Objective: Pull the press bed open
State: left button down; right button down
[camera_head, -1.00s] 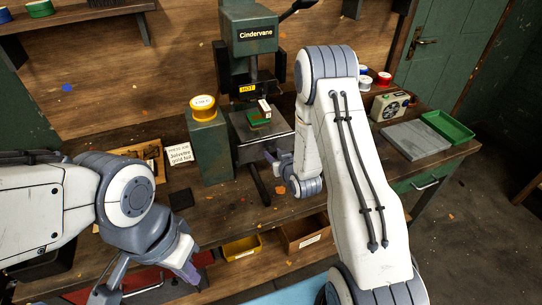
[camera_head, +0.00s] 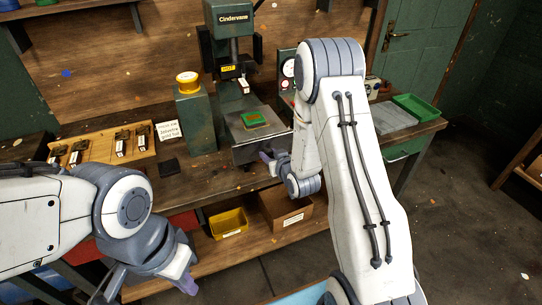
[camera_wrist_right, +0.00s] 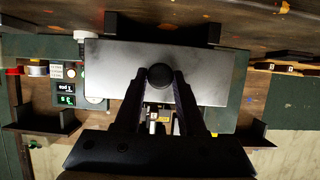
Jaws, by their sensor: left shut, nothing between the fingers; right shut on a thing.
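The green press (camera_head: 227,50) stands at the back of the bench, with a yellow HOT label on its head. Its grey bed (camera_head: 234,135) sticks out toward me, clear of the head, and carries a green block with a brown top (camera_head: 254,119). My right gripper (camera_head: 268,160) is at the bed's front. In the right wrist view my right gripper (camera_wrist_right: 160,86) is shut on the round dark knob (camera_wrist_right: 160,74) in front of the grey bed plate (camera_wrist_right: 210,72). My left gripper (camera_head: 186,282) is shut and empty, low in front of the bench.
A green block with a yellow roll (camera_head: 187,80) stands left of the press. A wooden rack (camera_head: 103,147) with several stamps lies further left. A yellow bin (camera_head: 229,223) and brown bin (camera_head: 288,210) sit on the shelf below. A green tray (camera_head: 416,107) is at right.

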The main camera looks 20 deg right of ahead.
jog(key=c, duration=0.5)
grip_release()
jog(key=b+v, duration=0.1)
jog(key=v, duration=0.4)
jog(key=shift+f, duration=0.1)
jog(key=shift+p+v, duration=2.75)
jog(key=shift+p, duration=2.2)
